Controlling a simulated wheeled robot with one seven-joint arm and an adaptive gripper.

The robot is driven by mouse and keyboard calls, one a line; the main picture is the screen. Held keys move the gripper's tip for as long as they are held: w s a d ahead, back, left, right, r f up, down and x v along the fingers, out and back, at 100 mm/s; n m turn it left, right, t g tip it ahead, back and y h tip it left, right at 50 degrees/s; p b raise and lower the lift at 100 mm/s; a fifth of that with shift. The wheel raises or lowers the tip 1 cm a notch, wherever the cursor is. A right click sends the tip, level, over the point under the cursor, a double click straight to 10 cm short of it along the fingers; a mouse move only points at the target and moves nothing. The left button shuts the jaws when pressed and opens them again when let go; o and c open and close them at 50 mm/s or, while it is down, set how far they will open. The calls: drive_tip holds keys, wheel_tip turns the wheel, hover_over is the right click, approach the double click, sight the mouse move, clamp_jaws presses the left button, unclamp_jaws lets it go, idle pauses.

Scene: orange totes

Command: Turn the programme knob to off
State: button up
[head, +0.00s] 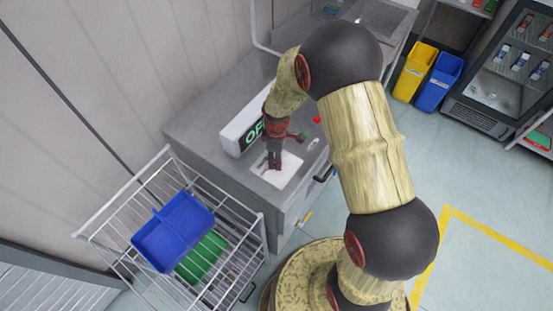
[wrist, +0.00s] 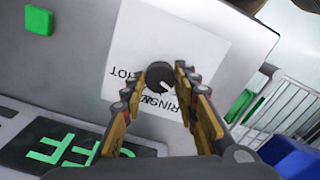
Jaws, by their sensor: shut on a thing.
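The programme knob (wrist: 158,75) is a small black round knob on a white label plate (wrist: 203,47), which also shows in the head view (head: 288,171) on the grey counter top. HOT and RINSE are printed around the knob, upside down in the wrist view; other words are hidden. A small pale mark shows on the knob, but its exact direction is unclear. My gripper (wrist: 163,82) has one fingertip on each side of the knob and is shut on it. In the head view my gripper (head: 273,163) points down at the plate and hides the knob.
A sign with green letters (head: 254,132), reading OFF in the wrist view (wrist: 62,150), stands beside the plate. A green square (wrist: 39,20) and a red button (head: 317,119) sit nearby. A wire rack (head: 165,150) with a blue tray (head: 172,232) stands front left.

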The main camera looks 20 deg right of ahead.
drive_tip(key=o, duration=1.2)
drive_tip(key=shift+c, duration=0.2)
wheel_tip(320, 180, up, 12)
